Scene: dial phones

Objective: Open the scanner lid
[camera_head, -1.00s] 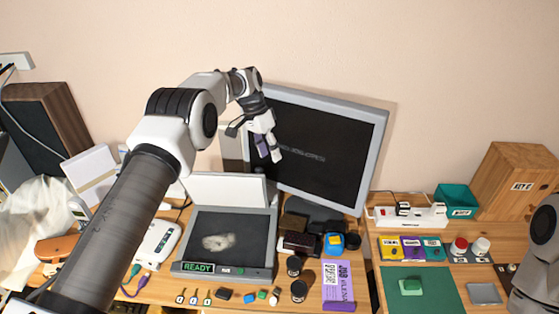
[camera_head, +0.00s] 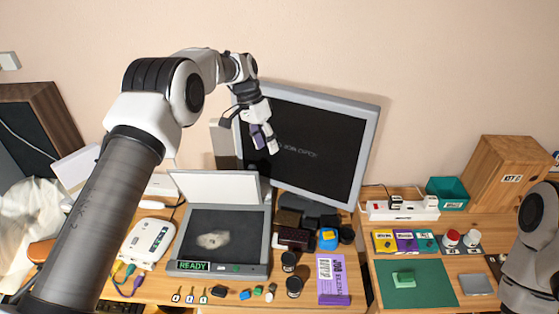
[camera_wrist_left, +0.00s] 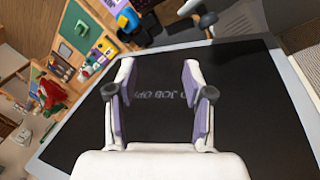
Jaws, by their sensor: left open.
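The scanner (camera_head: 221,240) sits on the desk left of the monitor, with a dark glass, a pale smudge on it and a green READY label on its front. Its white lid (camera_head: 217,186) stands raised at the back edge. My left gripper (camera_head: 264,140) is in front of the monitor screen, above and behind the scanner, and touches no object that I can see. In the left wrist view its two fingers (camera_wrist_left: 157,100) are apart with nothing between them. My right arm shows at the right edge; its gripper is out of view.
The monitor (camera_head: 304,140) stands close behind my left gripper. Dark boxes and jars (camera_head: 292,237), keys (camera_head: 190,296) and a purple packet (camera_head: 333,278) crowd the desk by the scanner. A white router-like box (camera_head: 148,242) with cables is left. A green mat (camera_head: 408,284) lies right.

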